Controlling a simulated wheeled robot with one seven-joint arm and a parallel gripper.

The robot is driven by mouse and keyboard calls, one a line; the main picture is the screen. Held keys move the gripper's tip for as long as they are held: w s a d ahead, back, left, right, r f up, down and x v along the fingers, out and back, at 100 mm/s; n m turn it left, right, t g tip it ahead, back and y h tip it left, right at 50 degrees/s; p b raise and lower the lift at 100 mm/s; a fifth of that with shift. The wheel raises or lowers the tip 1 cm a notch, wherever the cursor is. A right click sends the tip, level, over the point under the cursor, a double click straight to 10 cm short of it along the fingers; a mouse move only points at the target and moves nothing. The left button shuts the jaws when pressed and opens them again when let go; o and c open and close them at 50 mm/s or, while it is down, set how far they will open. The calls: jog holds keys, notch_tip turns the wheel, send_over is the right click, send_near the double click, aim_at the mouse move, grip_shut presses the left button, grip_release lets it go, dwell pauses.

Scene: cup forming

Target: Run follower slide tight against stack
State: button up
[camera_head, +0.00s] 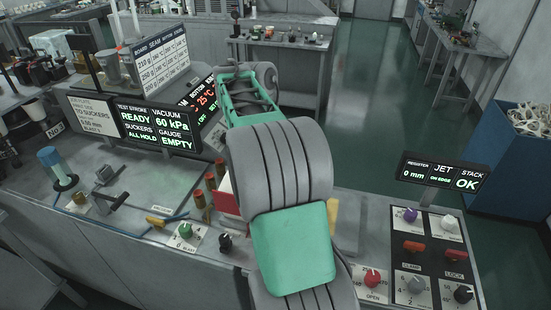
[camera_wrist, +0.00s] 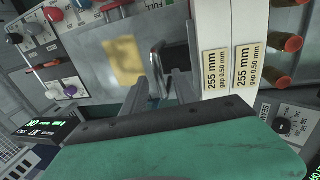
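In the wrist view, two white upright panels (camera_wrist: 215,22) stand side by side, with labels reading 255 mm and gap 0.50 mm. They may belong to the stack, but I cannot tell. My gripper (camera_wrist: 160,85) reaches up from the green wrist beside the left panel. A grey metal piece (camera_wrist: 157,55) shows at its fingers. I cannot tell whether it is a fingertip or the follower slide's handle, or whether anything is gripped. In the head view my arm hides the gripper and most of the stack area. A red and white block (camera_head: 228,192) shows at the arm's left.
A display (camera_head: 443,174) reads register 0 mm, jet on edge, stack OK. A knob panel (camera_head: 425,250) lies at the right. Orange-capped posts (camera_wrist: 286,45) stand close right of the white panels. A yellow patch (camera_wrist: 122,62) lies on the bench at their left.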

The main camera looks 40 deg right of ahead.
notch_tip(320, 180, up, 7)
jog(key=w+p, duration=0.1)
jog(key=p, duration=0.1)
jog(key=shift+a+r+p, duration=0.15)
jog(key=shift+a+p, duration=0.15)
jog(key=shift+a, duration=0.1)
jog(key=shift+w, duration=0.1)
